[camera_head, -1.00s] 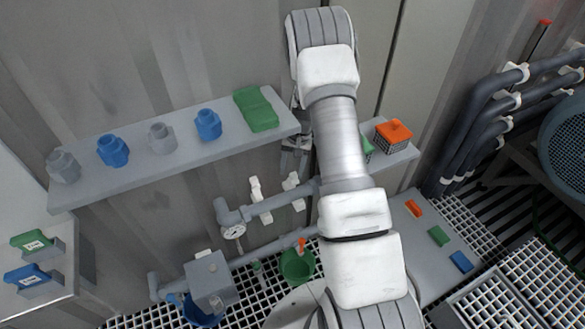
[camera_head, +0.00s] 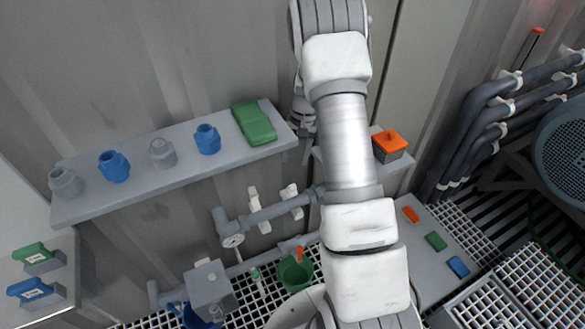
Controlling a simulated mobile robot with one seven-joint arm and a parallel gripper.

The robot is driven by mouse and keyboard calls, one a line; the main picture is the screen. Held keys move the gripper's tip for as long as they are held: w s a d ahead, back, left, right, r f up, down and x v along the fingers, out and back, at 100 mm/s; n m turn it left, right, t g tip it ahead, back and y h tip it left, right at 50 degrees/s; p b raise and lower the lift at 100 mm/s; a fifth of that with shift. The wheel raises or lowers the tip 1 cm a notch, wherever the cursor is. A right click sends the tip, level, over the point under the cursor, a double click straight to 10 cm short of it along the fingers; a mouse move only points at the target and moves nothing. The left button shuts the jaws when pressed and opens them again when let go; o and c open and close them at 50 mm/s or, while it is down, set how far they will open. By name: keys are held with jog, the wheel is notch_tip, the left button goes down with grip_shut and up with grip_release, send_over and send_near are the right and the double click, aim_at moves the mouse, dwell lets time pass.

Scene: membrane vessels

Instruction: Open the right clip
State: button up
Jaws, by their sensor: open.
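The right clip (camera_head: 291,198) is a small white clip on the upper grey pipe (camera_head: 275,211), just left of my arm. A similar white left clip (camera_head: 258,207) sits on the same pipe. Both have a part standing above the pipe; I cannot tell whether either is latched. My arm comes up through the middle of the view and bends over at the top. Part of my wrist shows above the right end of the shelf, higher than the clips. My gripper's fingers are hidden behind my arm.
A shelf (camera_head: 180,178) on the wall holds blue and grey fittings and a green block (camera_head: 254,123). Below the pipe are a gauge (camera_head: 233,240), a green bucket (camera_head: 296,272) and a grey box (camera_head: 208,286). An orange-topped box (camera_head: 390,144) stands right of my arm.

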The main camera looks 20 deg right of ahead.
notch_tip(320, 180, up, 6)
jog(key=d, duration=0.1)
jog(key=shift+r+p, duration=0.25)
jog(key=shift+p, duration=0.2)
jog(key=shift+w, duration=0.1)
